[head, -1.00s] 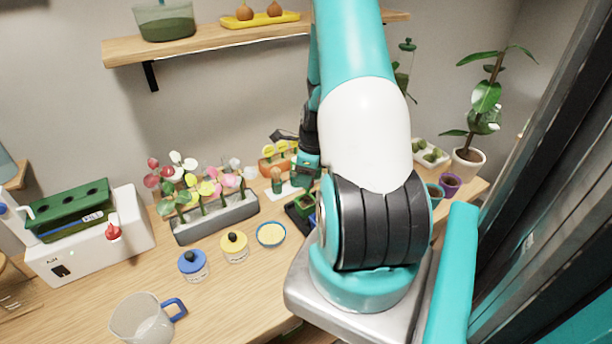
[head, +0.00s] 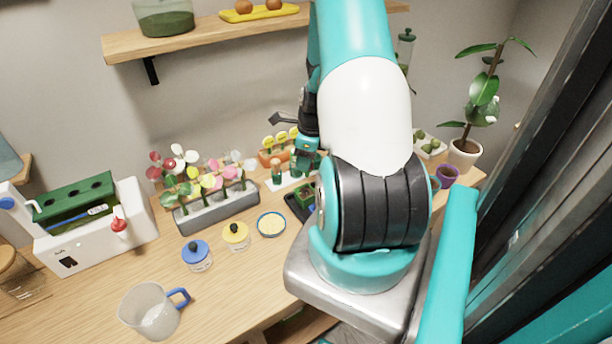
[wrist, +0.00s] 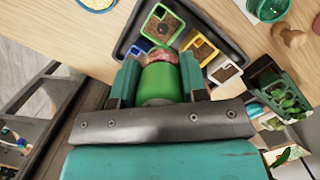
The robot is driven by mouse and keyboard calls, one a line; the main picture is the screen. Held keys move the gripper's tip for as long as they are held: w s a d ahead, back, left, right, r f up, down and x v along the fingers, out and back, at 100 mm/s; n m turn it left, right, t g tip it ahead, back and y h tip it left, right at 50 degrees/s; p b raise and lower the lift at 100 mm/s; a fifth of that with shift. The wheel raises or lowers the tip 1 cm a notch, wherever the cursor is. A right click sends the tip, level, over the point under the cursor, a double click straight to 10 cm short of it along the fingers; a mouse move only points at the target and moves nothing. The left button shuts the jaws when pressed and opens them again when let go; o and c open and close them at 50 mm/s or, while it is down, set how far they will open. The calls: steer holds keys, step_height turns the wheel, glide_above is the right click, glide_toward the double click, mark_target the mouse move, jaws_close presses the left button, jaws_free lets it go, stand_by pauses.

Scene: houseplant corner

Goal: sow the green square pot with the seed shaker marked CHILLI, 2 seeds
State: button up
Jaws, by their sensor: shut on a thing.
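The green square pot (wrist: 147,32) shows in the wrist view, standing in a dark tray with brown soil and a small dark spot in it. In the head view the green pot (head: 303,191) is partly hidden by my arm. My gripper (wrist: 158,75) is shut on a green shaker (wrist: 157,84) with a reddish end, which points toward the pots. The CHILLI marking is not readable from here. In the head view my gripper (head: 306,160) is mostly behind my arm.
The dark tray (wrist: 122,45) also holds a yellow-rimmed pot (wrist: 199,46), a white-rimmed pot (wrist: 224,70) and a blue pot partly hidden. Yellow (head: 236,236) and blue (head: 196,254) lidded jars, a round dish (head: 271,223) and a jug (head: 150,310) stand to the left.

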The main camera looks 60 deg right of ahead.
steer(key=shift+f+b, duration=2.05)
steer(key=shift+f, duration=0.85)
steer(key=shift+f+b, duration=0.4)
steer(key=shift+f, duration=0.2)
steer(key=shift+r, duration=0.1)
step_height(320, 180, up, 7)
steer(key=p, duration=0.6)
steer(key=shift+w, duration=0.1)
